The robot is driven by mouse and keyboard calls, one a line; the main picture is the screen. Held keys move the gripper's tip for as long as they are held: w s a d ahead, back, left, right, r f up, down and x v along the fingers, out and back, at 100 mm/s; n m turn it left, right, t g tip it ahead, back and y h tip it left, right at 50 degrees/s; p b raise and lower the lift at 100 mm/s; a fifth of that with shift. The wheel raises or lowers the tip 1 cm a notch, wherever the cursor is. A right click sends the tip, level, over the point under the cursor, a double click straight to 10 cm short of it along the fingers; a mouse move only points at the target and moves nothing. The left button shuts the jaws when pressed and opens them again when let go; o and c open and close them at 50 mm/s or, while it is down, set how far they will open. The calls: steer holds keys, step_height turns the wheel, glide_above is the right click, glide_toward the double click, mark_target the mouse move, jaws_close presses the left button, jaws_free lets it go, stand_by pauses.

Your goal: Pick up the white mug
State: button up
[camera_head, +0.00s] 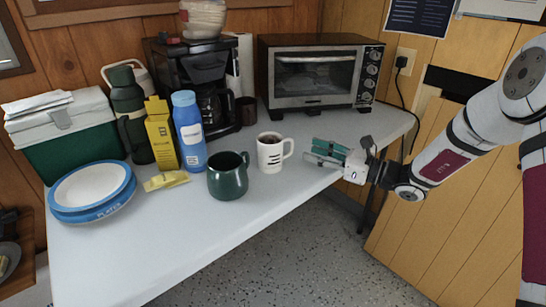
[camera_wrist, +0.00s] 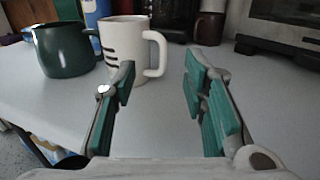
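The white mug (camera_head: 269,155) stands upright on the white table, with dark marks on its side, dark contents and its handle toward the right. In the wrist view the white mug (camera_wrist: 127,50) is just beyond the left finger, which overlaps its lower edge; the handle lies ahead between the fingers. My gripper (camera_head: 324,153) is to the right of the mug, near the table's front edge, its green-padded fingers pointing left. In the wrist view my gripper (camera_wrist: 163,95) is open, with nothing between its fingers.
A dark green mug (camera_head: 228,176) stands close left of the white mug. A blue bottle (camera_head: 189,131), yellow box (camera_head: 161,134), coffee maker (camera_head: 198,75) and toaster oven (camera_head: 317,72) stand behind. Plates (camera_head: 93,191) are at left. The table front (camera_head: 170,250) is clear.

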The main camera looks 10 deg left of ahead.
mark_target(292, 148)
steer(key=x, duration=0.1)
steer(key=b+x, duration=0.1)
steer(key=x, duration=0.1)
steer(key=f+x, duration=0.1)
steer(key=shift+w+a+b, duration=0.15)
steer(key=shift+a+b, duration=0.2)
steer(key=shift+w+a+r, duration=0.15)
steer(key=shift+a, duration=0.15)
jaws_close()
